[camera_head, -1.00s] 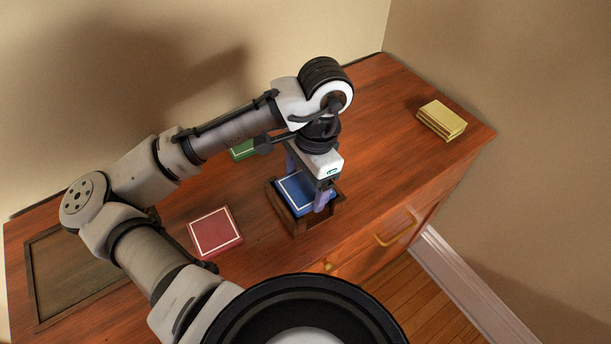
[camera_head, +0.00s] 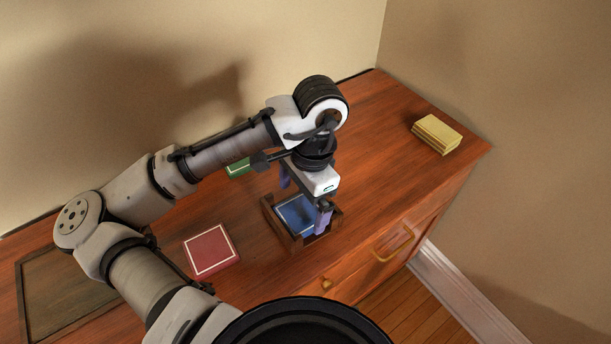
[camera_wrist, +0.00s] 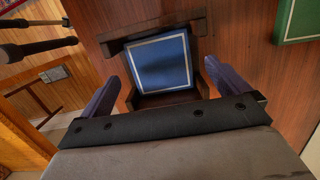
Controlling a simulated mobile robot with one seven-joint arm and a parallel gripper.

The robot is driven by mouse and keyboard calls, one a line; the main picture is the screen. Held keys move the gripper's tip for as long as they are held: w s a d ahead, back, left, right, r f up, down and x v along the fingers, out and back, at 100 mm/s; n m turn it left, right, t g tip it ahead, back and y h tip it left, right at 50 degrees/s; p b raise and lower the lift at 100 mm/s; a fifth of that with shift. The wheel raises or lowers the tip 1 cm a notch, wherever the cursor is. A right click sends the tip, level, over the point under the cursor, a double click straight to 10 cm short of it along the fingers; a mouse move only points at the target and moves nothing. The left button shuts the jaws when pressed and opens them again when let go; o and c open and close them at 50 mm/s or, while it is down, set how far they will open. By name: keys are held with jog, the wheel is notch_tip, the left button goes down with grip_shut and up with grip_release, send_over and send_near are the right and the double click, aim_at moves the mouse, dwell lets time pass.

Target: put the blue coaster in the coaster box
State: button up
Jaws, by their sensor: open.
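The blue coaster (camera_head: 296,214), with a white border line, lies within the dark wooden coaster box (camera_head: 334,227) on the cabinet top. In the wrist view the blue coaster (camera_wrist: 161,63) sits between the box walls, its far edge overlapping the far wall (camera_wrist: 120,42); I cannot tell if it lies fully flat. My gripper (camera_head: 304,200) is directly above the box, open, its purple fingers apart on either side of the coaster. In the wrist view both fingers (camera_wrist: 165,84) stand clear of the coaster's sides.
A red coaster (camera_head: 211,250) lies left of the box. A green coaster (camera_head: 238,168) is behind it, partly hidden by my arm. A yellow stack (camera_head: 436,134) stands at the far right. A dark framed panel (camera_head: 75,285) is at the left. Walls stand behind and right.

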notch_tip(320, 180, up, 13)
jog(key=w+d, duration=0.1)
jog(key=shift+d+p, duration=0.3)
jog(key=shift+d, duration=0.1)
